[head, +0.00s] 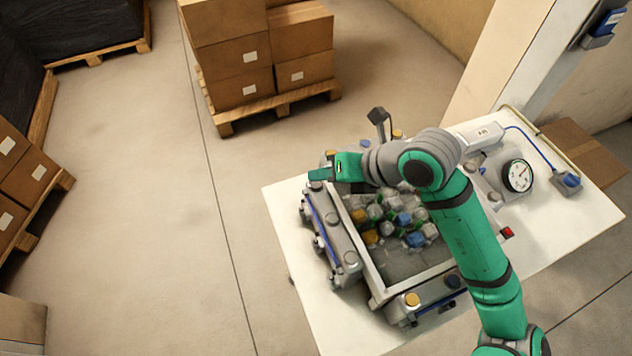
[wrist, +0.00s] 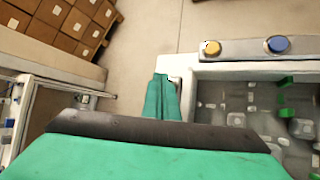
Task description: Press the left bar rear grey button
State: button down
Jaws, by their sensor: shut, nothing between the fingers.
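The left bar (head: 338,238) is a long grey bar with a blue stripe, along the left side of a tray on the white table. The rear grey button (head: 316,186) is at the far end, just under my fingertips. My gripper (head: 320,174) is green, shut and empty, over that end. Whether it touches the button I cannot tell.
The tray (head: 410,262) holds loose grey, blue and yellow blocks. A front bar (head: 430,300) has an orange button. Another bar (wrist: 243,48) shows a yellow and a blue button. A dial gauge (head: 517,175) stands on the table (head: 575,215) at right.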

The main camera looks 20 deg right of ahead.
jog(key=shift+f, duration=0.15)
jog(key=shift+f, duration=0.25)
jog(key=shift+f, duration=0.4)
dwell(0.6)
jog(key=shift+r, duration=0.85)
jog(key=shift+r, duration=2.5)
